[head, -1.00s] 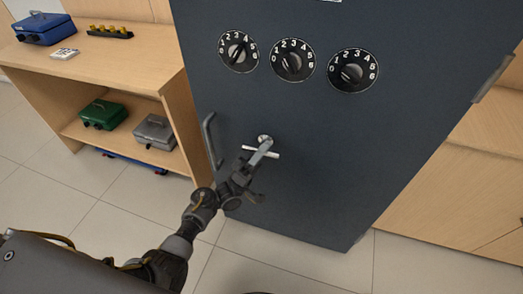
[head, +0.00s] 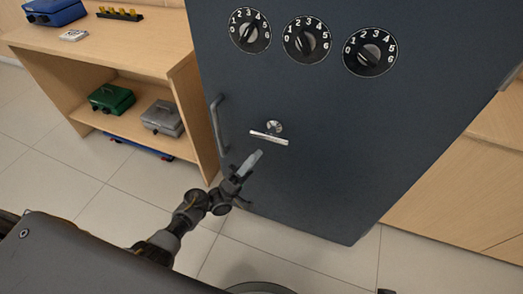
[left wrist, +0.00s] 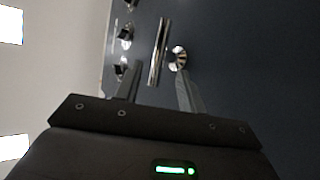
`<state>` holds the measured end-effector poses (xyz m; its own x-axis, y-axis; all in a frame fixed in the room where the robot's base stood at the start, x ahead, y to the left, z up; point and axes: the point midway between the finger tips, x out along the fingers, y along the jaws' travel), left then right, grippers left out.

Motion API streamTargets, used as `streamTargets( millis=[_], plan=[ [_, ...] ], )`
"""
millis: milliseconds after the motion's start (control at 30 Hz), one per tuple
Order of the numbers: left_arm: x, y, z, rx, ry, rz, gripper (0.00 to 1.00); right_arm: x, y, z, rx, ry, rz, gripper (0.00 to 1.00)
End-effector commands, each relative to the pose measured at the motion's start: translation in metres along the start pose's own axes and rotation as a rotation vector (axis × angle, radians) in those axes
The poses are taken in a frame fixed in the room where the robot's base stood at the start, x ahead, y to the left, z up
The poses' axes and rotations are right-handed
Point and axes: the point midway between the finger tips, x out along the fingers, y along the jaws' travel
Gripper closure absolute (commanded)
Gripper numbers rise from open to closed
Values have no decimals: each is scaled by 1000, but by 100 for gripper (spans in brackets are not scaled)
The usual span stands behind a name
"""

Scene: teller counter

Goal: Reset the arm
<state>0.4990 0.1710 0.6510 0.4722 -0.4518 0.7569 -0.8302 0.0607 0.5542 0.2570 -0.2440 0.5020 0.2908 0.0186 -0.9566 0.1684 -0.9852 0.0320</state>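My left gripper (head: 247,165) is in front of the dark safe door (head: 330,160), a little below the silver T-handle (head: 269,138), and apart from it in the head view. In the left wrist view its two fingers (left wrist: 157,92) stand apart with nothing between them. The T-handle's bar (left wrist: 159,52) and round hub (left wrist: 179,57) show beyond the fingertips. My right gripper is in neither view.
Three numbered dials (head: 306,40) sit on the upper door, and a grey pull handle (head: 217,122) at its left edge. A wooden shelf unit (head: 178,90) at left holds a blue box (head: 55,12), green box (head: 111,98) and grey box (head: 162,117). Tiled floor is clear in front.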

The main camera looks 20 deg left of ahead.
Motion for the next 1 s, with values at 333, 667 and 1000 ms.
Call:
streamTargets(
  millis=[333, 667, 1000],
  plan=[
    [-16, 0, 0, -1, 0, -1, 60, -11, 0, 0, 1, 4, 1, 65],
    [-16, 0, 0, -1, 0, 0, 60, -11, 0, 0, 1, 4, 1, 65],
    [-22, -18, 44, 209, -208, -214, 60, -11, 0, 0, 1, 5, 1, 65]
  ],
)
